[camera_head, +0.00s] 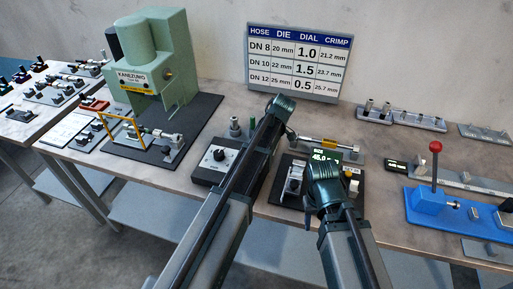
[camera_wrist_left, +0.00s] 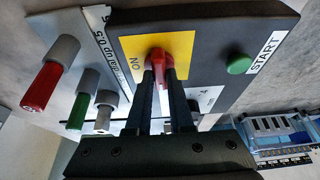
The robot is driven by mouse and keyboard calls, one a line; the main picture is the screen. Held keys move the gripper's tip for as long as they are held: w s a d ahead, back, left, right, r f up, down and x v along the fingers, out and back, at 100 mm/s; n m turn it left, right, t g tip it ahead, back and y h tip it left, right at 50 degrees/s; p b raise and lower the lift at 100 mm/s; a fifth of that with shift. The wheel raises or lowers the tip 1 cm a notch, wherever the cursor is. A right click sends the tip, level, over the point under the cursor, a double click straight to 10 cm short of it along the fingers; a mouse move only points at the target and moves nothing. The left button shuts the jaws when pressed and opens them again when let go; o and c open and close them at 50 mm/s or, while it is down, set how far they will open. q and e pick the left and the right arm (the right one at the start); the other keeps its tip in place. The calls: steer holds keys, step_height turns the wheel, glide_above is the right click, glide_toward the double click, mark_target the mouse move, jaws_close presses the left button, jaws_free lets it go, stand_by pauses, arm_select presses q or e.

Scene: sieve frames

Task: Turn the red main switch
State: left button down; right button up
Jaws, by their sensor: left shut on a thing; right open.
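The red main switch (camera_wrist_left: 160,54) sits on a yellow plate (camera_wrist_left: 184,44) on a dark box in the left wrist view, with an ON label beside it on the left. My left gripper (camera_wrist_left: 160,78) is shut on the red switch, one dark finger on each side. In the head view the left arm's own links cover its fingers, and I cannot make out the switch there.
A green START button (camera_wrist_left: 238,64) is right of the switch. Red, green and grey handles (camera_wrist_left: 78,112) stand at its left. In the head view are a green press (camera_head: 155,55), a dial box (camera_head: 215,168), a size chart (camera_head: 297,62) and a blue fixture with a red-knobbed lever (camera_head: 435,148).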

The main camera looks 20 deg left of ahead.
arm_select(q)
steer(key=c, duration=0.8)
jaws_free()
steer(key=shift+r, duration=0.15)
steer(key=p+v, duration=1.2)
steer(key=v, duration=0.1)
steer(key=shift+d+r+p, duration=0.15)
steer(key=shift+d+p, duration=0.1)
steer(key=shift+p, duration=0.15)
